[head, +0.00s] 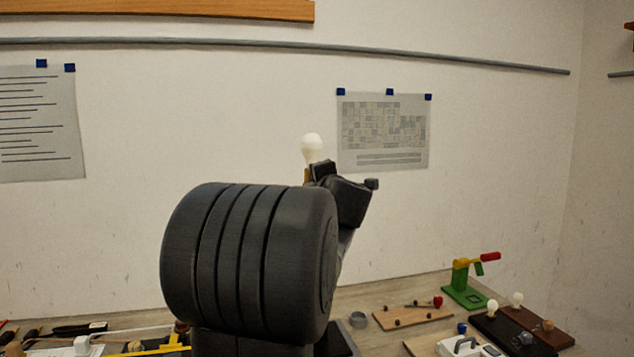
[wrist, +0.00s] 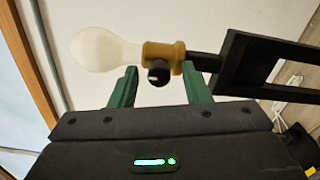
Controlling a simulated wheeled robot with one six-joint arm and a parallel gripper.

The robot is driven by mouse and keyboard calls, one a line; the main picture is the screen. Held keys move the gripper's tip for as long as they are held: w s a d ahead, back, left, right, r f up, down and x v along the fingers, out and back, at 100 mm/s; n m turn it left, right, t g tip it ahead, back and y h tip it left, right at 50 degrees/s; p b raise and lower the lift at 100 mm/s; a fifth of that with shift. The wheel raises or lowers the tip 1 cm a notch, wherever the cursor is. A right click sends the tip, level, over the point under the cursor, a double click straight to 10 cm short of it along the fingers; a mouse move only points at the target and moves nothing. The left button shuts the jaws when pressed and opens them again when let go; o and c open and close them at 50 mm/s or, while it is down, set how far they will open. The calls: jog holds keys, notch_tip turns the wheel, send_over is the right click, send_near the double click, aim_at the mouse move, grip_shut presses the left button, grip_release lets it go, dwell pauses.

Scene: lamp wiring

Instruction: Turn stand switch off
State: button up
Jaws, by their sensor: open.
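In the wrist view, a frosted white bulb (wrist: 105,49) sits in a brass-coloured socket (wrist: 165,53) on the end of a black stand arm (wrist: 240,62). A small black switch knob (wrist: 158,73) sticks out of the socket towards my gripper. My gripper (wrist: 159,84) is open, its two green fingers on either side of the knob with space between. I cannot tell whether the fingertips touch the socket. In the head view the bulb (head: 312,147) shows unlit above my dark arm, which hides most of the socket and stand.
On the bench at right are a green, yellow and red device (head: 465,284), a wooden board (head: 412,315) and a dark board with bulbs (head: 522,330). A white block (head: 465,346) is at the front. Tools lie at lower left. The wall behind carries two taped sheets.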

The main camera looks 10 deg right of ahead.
jog(key=s+b, duration=0.1)
jog(key=s, duration=1.2)
jog(key=shift+s+d, duration=0.25)
jog(key=shift+s, duration=0.15)
jog(key=shift+w, duration=0.1)
jog(key=w+p, duration=0.1)
jog(key=w, duration=1.2)
jog(key=shift+w+a, duration=0.25)
jog(key=shift+w, duration=0.15)
jog(key=m+p, duration=0.6)
jog(key=m, duration=1.1)
jog(key=shift+r+m+p, duration=0.1)
jog(key=shift+m+p, duration=0.3)
dwell(0.4)
dwell(0.4)
